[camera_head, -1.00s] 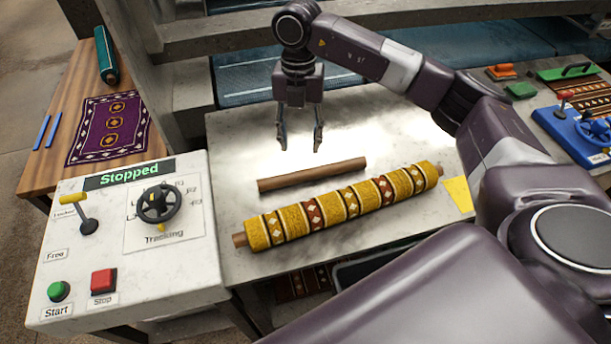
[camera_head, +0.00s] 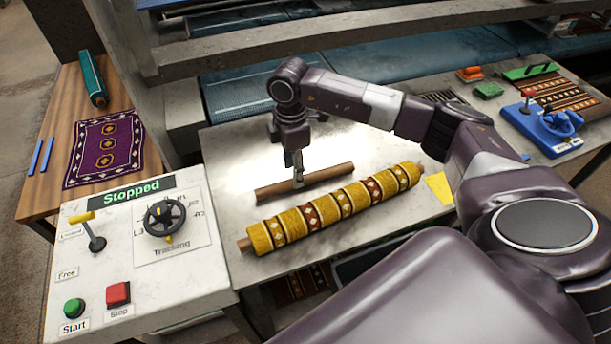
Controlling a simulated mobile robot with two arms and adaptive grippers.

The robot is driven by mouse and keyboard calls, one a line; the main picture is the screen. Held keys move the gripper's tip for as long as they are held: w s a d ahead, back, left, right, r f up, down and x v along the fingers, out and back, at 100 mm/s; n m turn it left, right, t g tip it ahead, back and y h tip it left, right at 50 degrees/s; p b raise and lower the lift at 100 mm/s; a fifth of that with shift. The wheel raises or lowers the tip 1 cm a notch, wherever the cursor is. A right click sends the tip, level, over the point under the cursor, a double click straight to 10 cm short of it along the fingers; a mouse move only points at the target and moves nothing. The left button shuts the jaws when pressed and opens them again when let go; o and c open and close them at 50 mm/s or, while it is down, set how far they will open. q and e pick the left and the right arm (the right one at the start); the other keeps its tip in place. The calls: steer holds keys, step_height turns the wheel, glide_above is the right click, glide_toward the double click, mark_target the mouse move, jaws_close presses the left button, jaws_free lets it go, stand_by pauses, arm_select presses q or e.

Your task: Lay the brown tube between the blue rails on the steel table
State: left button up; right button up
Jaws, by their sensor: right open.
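The brown tube (camera_head: 332,175) lies on the steel table (camera_head: 232,165), behind a yellow patterned rug roll (camera_head: 335,207). My right gripper (camera_head: 298,178) points down at the tube's middle, with its fingers at the tube. It is open; I cannot tell whether the fingers touch it. Two thin blue strips, a left one (camera_head: 34,158) and a right one (camera_head: 47,155), lie parallel on the wooden table at the far left. A small blue bit (camera_head: 525,157) shows at the steel table's right side, partly hidden by my arm. My left gripper is not in view.
A control box (camera_head: 135,262) reading "Stopped" stands front left. A purple rug (camera_head: 105,150) and green roll (camera_head: 93,80) lie on the wooden table. A yellow patch (camera_head: 438,189) marks the steel table. A blue device (camera_head: 543,128) stands right.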

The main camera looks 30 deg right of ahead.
mark_target(306, 180)
steer(key=shift+a+f+p, duration=0.1)
steer(key=shift+f+p, duration=0.55)
steer(key=shift+f, duration=1.4)
steer(key=shift+c, duration=0.7)
jaws_close()
